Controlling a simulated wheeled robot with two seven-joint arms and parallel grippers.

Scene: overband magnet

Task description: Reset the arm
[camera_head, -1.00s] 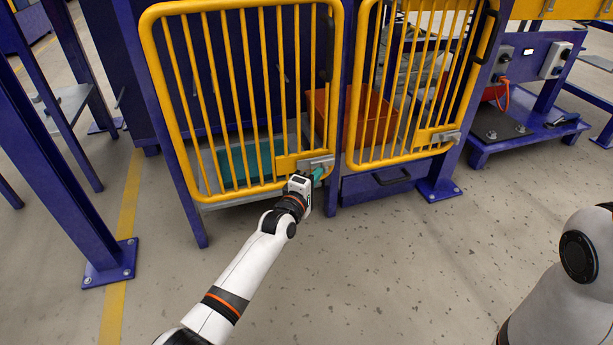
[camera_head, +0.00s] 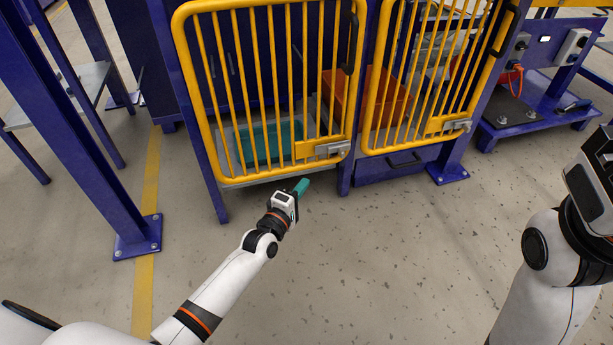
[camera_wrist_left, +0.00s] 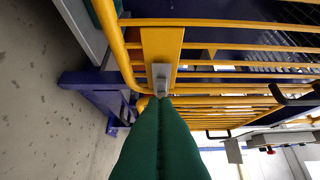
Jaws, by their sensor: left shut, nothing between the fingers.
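My left gripper (camera_head: 301,188) is in front of and below the left yellow barred gate (camera_head: 257,168). Its green fingers are shut with nothing between them, and they also fill the lower middle of the left wrist view (camera_wrist_left: 160,110). The gate's grey latch plate (camera_head: 332,149) is above and to the right of the fingertips, which look apart from it in the head view. In the left wrist view the latch (camera_wrist_left: 161,76) appears just beyond the fingertips. My right arm (camera_head: 548,262) shows at the right edge; its fingers are not visible.
Behind the gates are a teal bin (camera_head: 270,142) and a red bin (camera_head: 345,95). A second yellow gate (camera_head: 413,140) is on the right, near a blue bench (camera_head: 540,117) with sockets. A blue post (camera_head: 125,228) stands left. The floor in front is open.

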